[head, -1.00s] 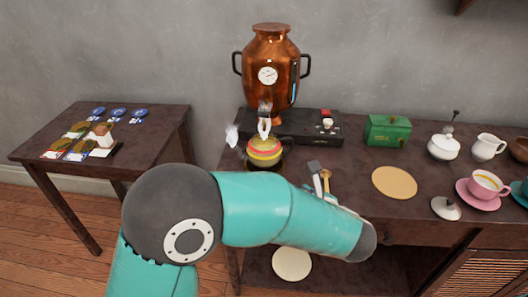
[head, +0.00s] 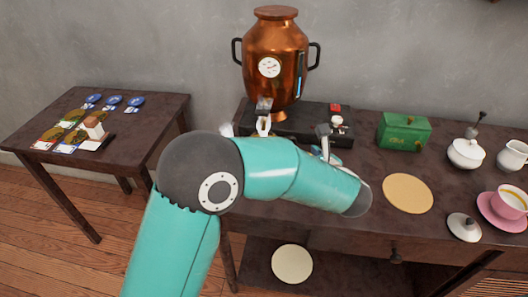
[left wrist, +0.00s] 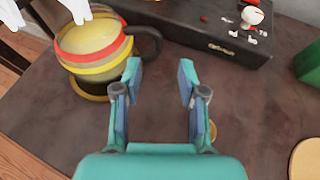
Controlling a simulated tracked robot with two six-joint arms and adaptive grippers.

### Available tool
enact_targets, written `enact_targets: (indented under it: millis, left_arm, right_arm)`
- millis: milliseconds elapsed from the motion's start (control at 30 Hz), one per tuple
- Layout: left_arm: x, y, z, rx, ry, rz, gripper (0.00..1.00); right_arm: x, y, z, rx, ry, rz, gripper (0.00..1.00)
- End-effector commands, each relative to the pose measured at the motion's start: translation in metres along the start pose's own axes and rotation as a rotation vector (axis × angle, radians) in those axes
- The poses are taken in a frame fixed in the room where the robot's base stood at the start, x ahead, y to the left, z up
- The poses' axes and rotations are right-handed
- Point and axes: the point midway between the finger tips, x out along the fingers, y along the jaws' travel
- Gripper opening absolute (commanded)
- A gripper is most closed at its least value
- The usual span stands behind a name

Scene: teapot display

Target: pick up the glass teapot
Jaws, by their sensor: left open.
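The teapot, a rounded yellowish pot with red and yellow bands (left wrist: 92,46), is at the upper left of the left wrist view. Its dark curved handle (left wrist: 151,42) faces right, toward my gripper. In the head view my arm hides nearly all of the pot; white parts (head: 263,125) show above the arm. My left gripper (left wrist: 160,82) is open and empty, its fingers right of and nearer than the handle, apart from it. In the head view only a bit of the gripper shows behind the arm. My right gripper is out of view.
A copper urn (head: 276,62) stands behind on a black box (head: 290,133). A side table (head: 150,116) with cards stands left.

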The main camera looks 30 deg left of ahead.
Motion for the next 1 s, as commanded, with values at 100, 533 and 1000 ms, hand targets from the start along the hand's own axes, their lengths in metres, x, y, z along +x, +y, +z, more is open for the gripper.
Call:
enact_targets:
  millis: [100,533,1000]
  left_arm:
    - [0.024,0.002,-0.001,-0.001,0.001,0.005,0.41]
    - [0.062,0.003,-0.003,-0.001,0.002,0.005,0.41]
    - [0.093,0.002,-0.004,-0.001,0.000,0.002,0.41]
  right_arm:
    - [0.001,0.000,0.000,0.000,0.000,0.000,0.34]
    - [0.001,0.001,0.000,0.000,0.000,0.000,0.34]
    - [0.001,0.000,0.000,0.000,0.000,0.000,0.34]
